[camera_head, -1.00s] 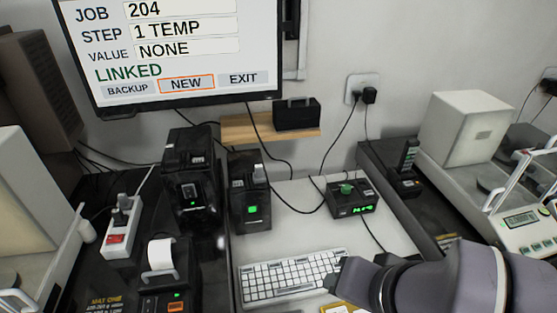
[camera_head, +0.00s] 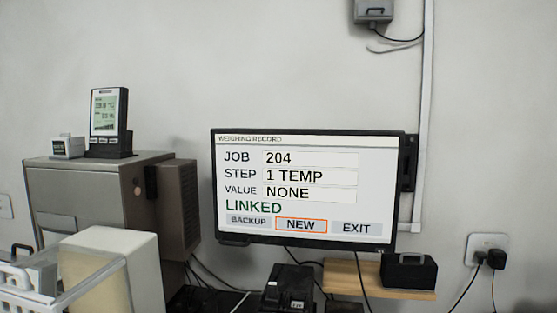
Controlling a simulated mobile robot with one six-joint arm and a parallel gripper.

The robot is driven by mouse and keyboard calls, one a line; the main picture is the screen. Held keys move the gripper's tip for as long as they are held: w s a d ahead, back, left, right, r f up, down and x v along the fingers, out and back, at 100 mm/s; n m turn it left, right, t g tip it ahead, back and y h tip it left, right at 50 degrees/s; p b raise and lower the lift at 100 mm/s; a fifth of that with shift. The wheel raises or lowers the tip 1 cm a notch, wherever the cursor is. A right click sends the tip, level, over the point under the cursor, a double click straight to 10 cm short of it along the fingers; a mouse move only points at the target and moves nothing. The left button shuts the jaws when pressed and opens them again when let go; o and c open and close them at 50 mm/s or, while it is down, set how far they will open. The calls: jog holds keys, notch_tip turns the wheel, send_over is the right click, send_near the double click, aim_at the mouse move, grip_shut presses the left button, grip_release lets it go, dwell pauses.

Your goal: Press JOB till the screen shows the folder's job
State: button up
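The screen (camera_head: 308,190) hangs on the wall in the middle of the head view. It is titled WEIGHING RECORD and reads JOB 204, STEP 1 TEMP, VALUE NONE, with LINKED in green. Its bottom row has BACKUP, NEW (camera_head: 301,225) and EXIT, and NEW has an orange outline. My gripper is out of view. The keyboard, any JOB key and the folder are also out of view now.
A small wooden shelf (camera_head: 345,280) with a black case (camera_head: 409,271) is below the screen. A grey cabinet (camera_head: 90,205) at left bears a display unit (camera_head: 108,112). A wall socket (camera_head: 487,247) with a black plug is at right. Cables hang below the screen.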

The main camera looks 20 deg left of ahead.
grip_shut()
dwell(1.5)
